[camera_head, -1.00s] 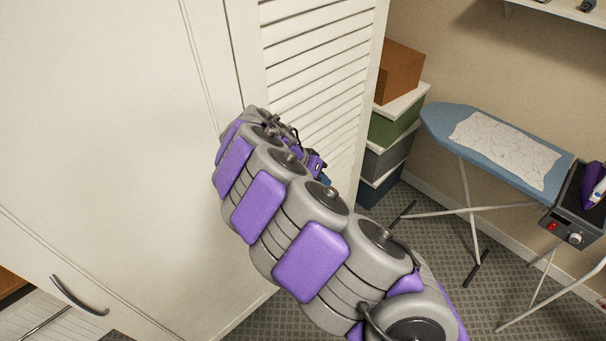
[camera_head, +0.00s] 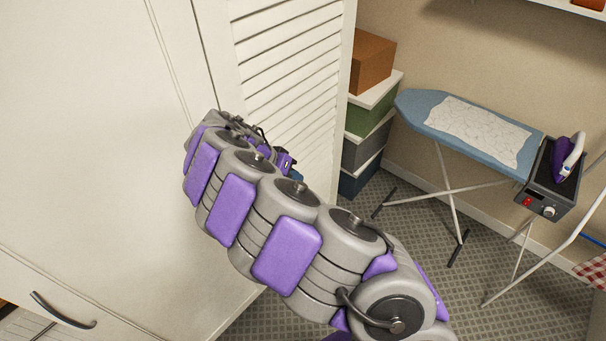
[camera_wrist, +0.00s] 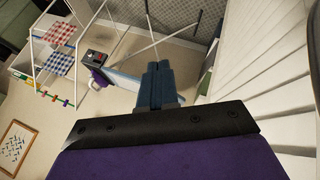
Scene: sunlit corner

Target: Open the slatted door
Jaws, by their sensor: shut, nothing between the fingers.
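The slatted door (camera_head: 290,62) is white with horizontal louvres and stands right of a plain white panel in the head view. In the wrist view its slats (camera_wrist: 270,60) fill the right side, close beside my gripper. My gripper (camera_wrist: 158,68) shows there as two blue fingers pressed together, with nothing between them. The fingers point past the door toward the room. In the head view my grey and purple arm crosses in front of the door's lower left part and hides most of the gripper. No handle on the slatted door is visible.
A plain white cabinet door (camera_head: 80,140) with a dark handle (camera_head: 62,312) is at left. Stacked boxes (camera_head: 368,125) stand just right of the slatted door. An ironing board (camera_head: 425,112) with an iron (camera_head: 568,160) stands further right. Patterned carpet (camera_head: 400,255) is open between.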

